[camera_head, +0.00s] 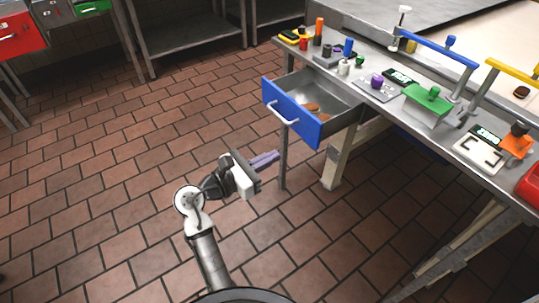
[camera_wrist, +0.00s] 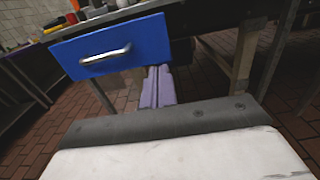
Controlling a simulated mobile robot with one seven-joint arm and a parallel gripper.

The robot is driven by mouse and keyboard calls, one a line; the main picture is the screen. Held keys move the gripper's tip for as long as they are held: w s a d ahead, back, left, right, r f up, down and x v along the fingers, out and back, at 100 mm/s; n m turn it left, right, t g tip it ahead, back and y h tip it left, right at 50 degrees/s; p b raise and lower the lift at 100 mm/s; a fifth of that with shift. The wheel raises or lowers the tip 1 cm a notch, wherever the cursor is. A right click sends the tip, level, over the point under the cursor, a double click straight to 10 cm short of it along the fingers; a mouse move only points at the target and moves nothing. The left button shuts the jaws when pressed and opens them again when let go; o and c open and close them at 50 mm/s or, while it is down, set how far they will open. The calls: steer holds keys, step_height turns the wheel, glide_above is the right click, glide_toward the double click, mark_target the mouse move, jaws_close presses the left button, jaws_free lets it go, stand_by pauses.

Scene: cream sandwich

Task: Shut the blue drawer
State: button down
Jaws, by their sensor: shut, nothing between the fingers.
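The blue drawer (camera_head: 291,112) is pulled out from under the workbench, with a silver bar handle (camera_head: 281,113) on its front. A few brownish pieces lie inside it. In the wrist view the blue drawer front (camera_wrist: 122,45) with its handle (camera_wrist: 105,56) fills the upper left. My gripper (camera_head: 268,160) is in front of the drawer and appears lower than it, with its purple fingers shut and empty. In the wrist view the fingers (camera_wrist: 158,86) point toward the area below the lower right part of the drawer front. I see no clear contact with the drawer.
The workbench top (camera_head: 388,108) carries tools, small bottles, a green clamp block (camera_head: 428,103) and a blue-handled frame (camera_head: 438,50). A table leg (camera_head: 283,160) and a wooden leg (camera_head: 340,155) stand below the drawer. The tiled floor (camera_head: 90,200) at left is clear.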

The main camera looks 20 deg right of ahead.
mark_target(347, 125)
steer(key=p+x, duration=0.1)
steer(key=x, duration=1)
steer(key=p+x, duration=0.6)
steer(key=x, duration=1)
steer(key=shift+d+p, duration=0.2)
steer(key=shift+p, duration=0.15)
steer(key=shift+w+r, duration=0.1)
steer(key=shift+r, duration=0.05)
steer(key=shift+d+r, duration=0.1)
